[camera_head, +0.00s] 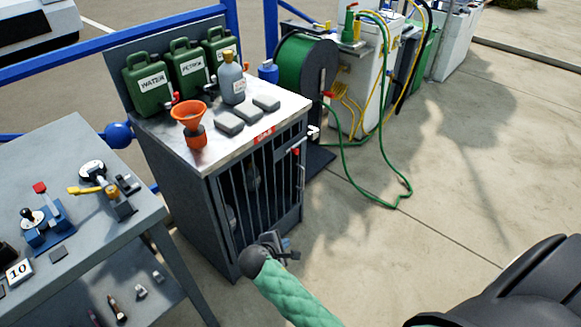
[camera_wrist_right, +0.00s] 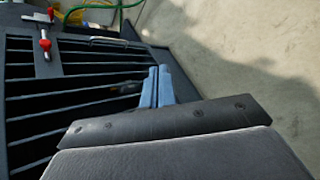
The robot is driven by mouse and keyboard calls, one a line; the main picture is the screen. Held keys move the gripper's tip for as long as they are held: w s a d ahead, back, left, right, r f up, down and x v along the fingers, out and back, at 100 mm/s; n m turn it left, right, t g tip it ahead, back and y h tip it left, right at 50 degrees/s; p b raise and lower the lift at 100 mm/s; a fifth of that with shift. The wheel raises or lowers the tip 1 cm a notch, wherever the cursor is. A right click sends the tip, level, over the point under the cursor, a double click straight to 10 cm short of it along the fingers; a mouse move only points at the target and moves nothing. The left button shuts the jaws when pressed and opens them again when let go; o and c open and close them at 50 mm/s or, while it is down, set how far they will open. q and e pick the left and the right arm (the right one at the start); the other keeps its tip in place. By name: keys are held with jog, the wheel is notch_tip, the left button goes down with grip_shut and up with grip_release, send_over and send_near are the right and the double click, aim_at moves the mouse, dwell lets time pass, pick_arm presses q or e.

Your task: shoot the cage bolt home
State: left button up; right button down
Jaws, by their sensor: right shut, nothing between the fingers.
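The gas cage (camera_head: 262,178) is a dark cabinet with a barred front and a red label on its top edge. Its bolt (camera_head: 297,151), with a red knob, sits high on the right side of the barred front. In the right wrist view the bolt (camera_wrist_right: 44,43) shows at the upper left as a pale rod and plate with red parts. I cannot tell how far the rod reaches. My right gripper (camera_head: 287,247) is low in front of the cage, apart from the bolt. Its blue fingers (camera_wrist_right: 156,87) are shut and empty. My left gripper is out of view.
An orange funnel (camera_head: 190,115), a grey bottle (camera_head: 232,82) and green cans (camera_head: 148,83) stand on the cage top. A workbench (camera_head: 92,150) with tools is at left. A hose reel (camera_head: 308,70) stands behind. The concrete floor (camera_head: 440,170) at right is mostly clear.

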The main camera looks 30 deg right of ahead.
pick_arm(q)
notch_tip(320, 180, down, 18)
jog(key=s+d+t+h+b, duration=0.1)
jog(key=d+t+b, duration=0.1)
jog(key=b, duration=0.5)
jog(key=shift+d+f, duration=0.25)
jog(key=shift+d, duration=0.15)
pick_arm(e)
jog(key=w+d+r+n+t+h, duration=0.1)
jog(key=w+r+n+t+h, duration=0.1)
jog(key=w, duration=0.8)
jog(key=w+d+r+n+t+h, duration=0.2)
jog(key=w+r+n+h, duration=0.2)
jog(key=w, duration=0.6)
jog(key=n+h, duration=0.2)
jog(key=n, duration=0.1)
jog(key=shift+d+n+h, duration=0.3)
jog(key=shift+n, duration=0.1)
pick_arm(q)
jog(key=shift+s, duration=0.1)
